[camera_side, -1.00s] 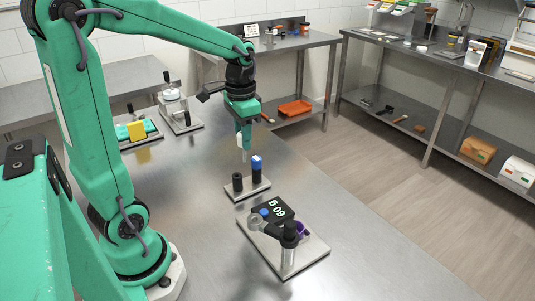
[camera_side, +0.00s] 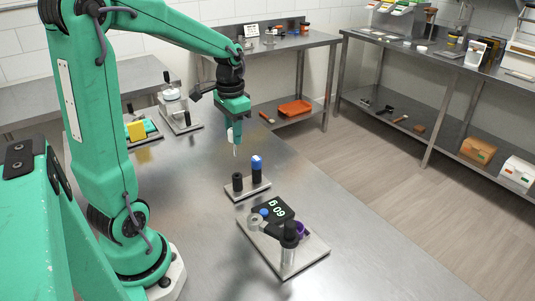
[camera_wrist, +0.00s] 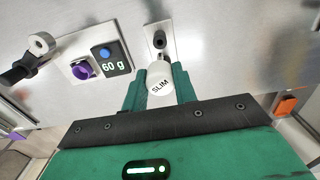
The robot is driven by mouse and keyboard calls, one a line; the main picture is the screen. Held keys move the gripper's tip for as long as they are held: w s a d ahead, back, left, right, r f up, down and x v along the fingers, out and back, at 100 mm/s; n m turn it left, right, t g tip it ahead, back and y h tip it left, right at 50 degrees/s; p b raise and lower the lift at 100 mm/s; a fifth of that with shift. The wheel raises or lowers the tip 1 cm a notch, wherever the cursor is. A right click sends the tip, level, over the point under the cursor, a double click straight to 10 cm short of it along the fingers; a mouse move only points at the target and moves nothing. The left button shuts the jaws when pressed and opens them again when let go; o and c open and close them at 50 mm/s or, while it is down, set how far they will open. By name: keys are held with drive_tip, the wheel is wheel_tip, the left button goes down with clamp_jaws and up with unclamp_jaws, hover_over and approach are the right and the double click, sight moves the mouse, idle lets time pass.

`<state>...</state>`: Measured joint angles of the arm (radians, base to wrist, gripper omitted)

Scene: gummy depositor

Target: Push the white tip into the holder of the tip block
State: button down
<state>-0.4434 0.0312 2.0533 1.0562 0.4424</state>
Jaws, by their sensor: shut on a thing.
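The white tip (camera_side: 230,135), a cap with a thin nozzle pointing down, is held by my gripper (camera_side: 235,140). The tip block (camera_side: 262,186) is a metal plate on the table below and to the right of the tip. It carries a short black holder (camera_side: 237,182) and a taller black post with a blue top (camera_side: 257,163). The tip hangs in the air above the block, clear of it. In the wrist view the tip hides part of the block (camera_wrist: 151,32).
Nearer the camera, a plate (camera_side: 312,256) carries a "60 g" display (camera_side: 274,210), a purple cup (camera_side: 299,229) and a black-armed stand. Behind on the left stand a yellow block (camera_side: 136,130) and a white device (camera_side: 172,93). The table to the right of the block is clear.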

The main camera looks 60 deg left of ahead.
sight(235, 150)
drive_tip(key=shift+f, duration=2.95)
drive_tip(key=shift+f, duration=2.7)
drive_tip(key=c, duration=1)
unclamp_jaws()
drive_tip(key=shift+c, duration=0.2)
drive_tip(key=shift+r, duration=0.15)
drive_tip(key=shift+r, duration=3.8)
drive_tip(key=shift+d, duration=0.1)
